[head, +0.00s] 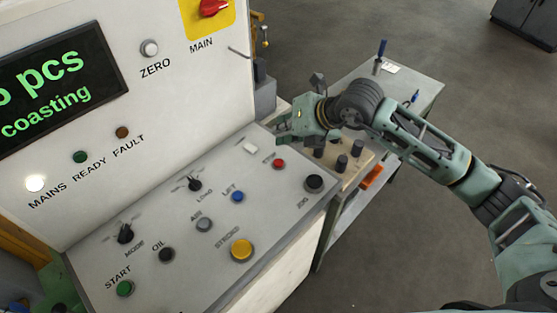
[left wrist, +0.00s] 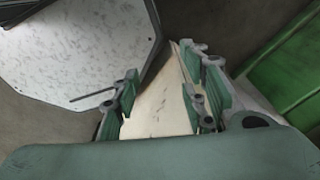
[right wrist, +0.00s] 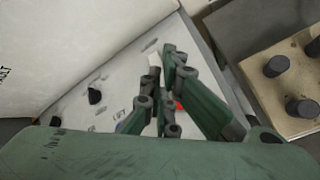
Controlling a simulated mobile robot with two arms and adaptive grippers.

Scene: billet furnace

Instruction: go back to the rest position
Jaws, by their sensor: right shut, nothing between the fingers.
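My right gripper (head: 284,130) is over the far right part of the sloped control panel (head: 217,215), close to a white switch (head: 250,148) and a red button (head: 279,164). Its fingers are shut with nothing between them. In the right wrist view the fingers (right wrist: 163,82) are over the panel, with the white switch just beyond them. I cannot tell whether they touch the panel. My left gripper is outside the head view. In the left wrist view its fingers (left wrist: 160,95) stand apart, open and empty, with a pale surface behind the gap.
The upright cabinet face with a green-lettered display (head: 55,85) and a red main switch (head: 212,7) rises behind the panel. A side table (head: 415,90) with a board of dark pegs (head: 350,172) stands at right under my right arm. Open floor lies beyond.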

